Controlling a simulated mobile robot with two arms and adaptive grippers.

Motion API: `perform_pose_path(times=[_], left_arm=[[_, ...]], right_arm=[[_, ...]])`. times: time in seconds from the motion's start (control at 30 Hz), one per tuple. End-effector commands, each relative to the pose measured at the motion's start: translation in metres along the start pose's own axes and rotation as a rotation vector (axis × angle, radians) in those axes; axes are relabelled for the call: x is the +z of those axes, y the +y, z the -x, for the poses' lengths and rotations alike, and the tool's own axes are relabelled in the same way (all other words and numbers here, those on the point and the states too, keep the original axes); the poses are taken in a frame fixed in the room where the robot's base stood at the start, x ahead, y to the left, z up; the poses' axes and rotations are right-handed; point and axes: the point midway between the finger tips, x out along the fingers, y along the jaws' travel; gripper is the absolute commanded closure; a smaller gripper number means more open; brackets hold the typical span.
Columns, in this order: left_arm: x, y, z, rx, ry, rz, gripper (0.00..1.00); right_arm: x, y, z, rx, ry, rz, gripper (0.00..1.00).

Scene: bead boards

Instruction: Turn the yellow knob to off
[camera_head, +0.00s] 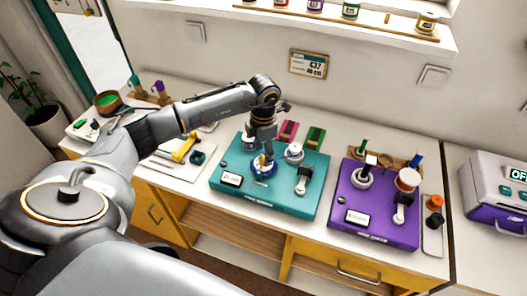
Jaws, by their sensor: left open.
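My left arm reaches in from the left and its gripper (266,152) points down over the teal board (235,192). The gripper is open. Directly under it is a round blue dial with a small yellow part (263,167); the fingers partly hide it, so I cannot tell whether they touch it or which way it is turned. A white round knob (294,153) and a grey lever (303,180) stand to its right on the same board. My right gripper is not in view.
A purple board (383,229) with upright posts stands to the right. A white and purple box (499,190) with a partly cut-off display is at the right edge. A yellow tool (185,148) lies on the left. A shelf (330,23) with jars hangs above.

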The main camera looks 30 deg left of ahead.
Motion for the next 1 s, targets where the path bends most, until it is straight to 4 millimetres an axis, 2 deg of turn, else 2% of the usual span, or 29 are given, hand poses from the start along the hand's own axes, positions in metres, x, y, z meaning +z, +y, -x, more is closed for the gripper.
perform_pose_path(times=[0.2,0.47,0.5,0.77,1.0], left_arm=[[0.000,-0.001,-0.017,-0.001,0.001,0.000,0.45],[0.000,0.000,-0.019,0.000,0.000,0.000,0.45],[0.000,0.000,-0.019,0.000,0.000,0.000,0.47],[0.000,0.000,-0.019,0.000,0.000,0.000,1.00],[0.000,0.000,-0.019,0.000,-0.001,0.016,1.00]], right_arm=[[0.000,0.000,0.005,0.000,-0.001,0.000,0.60],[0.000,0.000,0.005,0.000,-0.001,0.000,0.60],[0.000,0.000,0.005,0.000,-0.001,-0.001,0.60],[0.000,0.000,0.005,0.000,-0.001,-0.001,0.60],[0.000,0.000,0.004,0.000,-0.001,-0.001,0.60]])
